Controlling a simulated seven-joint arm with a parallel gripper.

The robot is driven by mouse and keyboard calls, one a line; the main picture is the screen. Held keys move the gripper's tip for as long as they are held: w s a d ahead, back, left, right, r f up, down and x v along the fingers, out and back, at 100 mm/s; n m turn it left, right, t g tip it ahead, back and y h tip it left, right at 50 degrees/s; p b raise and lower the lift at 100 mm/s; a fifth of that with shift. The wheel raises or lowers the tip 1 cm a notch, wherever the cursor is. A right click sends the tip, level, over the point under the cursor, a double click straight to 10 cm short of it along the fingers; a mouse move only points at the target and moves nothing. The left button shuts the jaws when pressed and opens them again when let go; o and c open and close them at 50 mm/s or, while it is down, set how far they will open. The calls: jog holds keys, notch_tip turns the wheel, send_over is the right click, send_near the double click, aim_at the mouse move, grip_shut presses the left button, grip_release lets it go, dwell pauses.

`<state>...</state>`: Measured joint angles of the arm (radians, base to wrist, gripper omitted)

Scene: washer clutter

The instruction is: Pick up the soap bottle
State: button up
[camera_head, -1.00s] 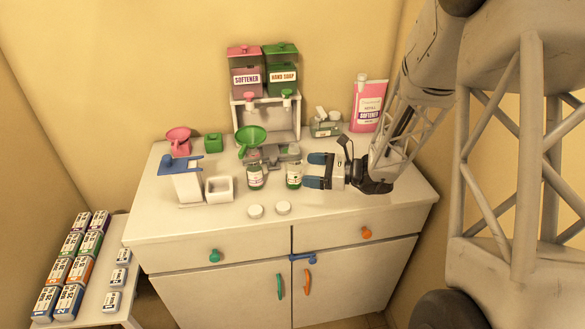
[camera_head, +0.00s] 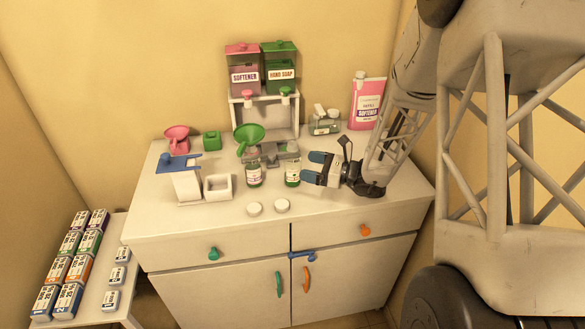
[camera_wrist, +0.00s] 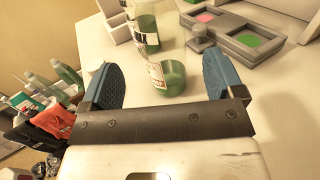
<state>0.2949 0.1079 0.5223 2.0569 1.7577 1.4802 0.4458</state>
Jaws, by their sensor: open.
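A small clear bottle with green liquid and a white label (camera_head: 292,173), apparently the soap bottle, stands upright on the white cabinet top (camera_head: 330,210). My gripper (camera_head: 313,167) is just right of it, low over the top, with blue fingers open and pointing at it. In the wrist view the bottle (camera_wrist: 172,78) lies ahead between the two open fingers, with gaps on both sides and no visible contact. A second similar bottle (camera_head: 254,175) stands to its left; it shows behind the first in the wrist view (camera_wrist: 145,32).
A grey tray with coloured pads (camera_wrist: 238,30) and a green funnel (camera_head: 249,136) are behind the bottles. Two white caps (camera_head: 282,205) lie in front. A pink softener container (camera_head: 367,102) and a clear jar (camera_head: 324,125) stand behind my gripper. The right front top is clear.

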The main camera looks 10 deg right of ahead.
aim_at(292, 161)
jog(key=shift+w+a, duration=0.25)
jog(key=shift+a, duration=0.15)
jog(key=shift+a, duration=0.1)
jog(key=shift+x, duration=2.55)
jog(key=shift+w, duration=0.1)
jog(key=c, duration=1.1)
jog(key=shift+o, duration=0.2)
jog(key=shift+r, duration=0.1)
jog(key=shift+r, duration=4.9)
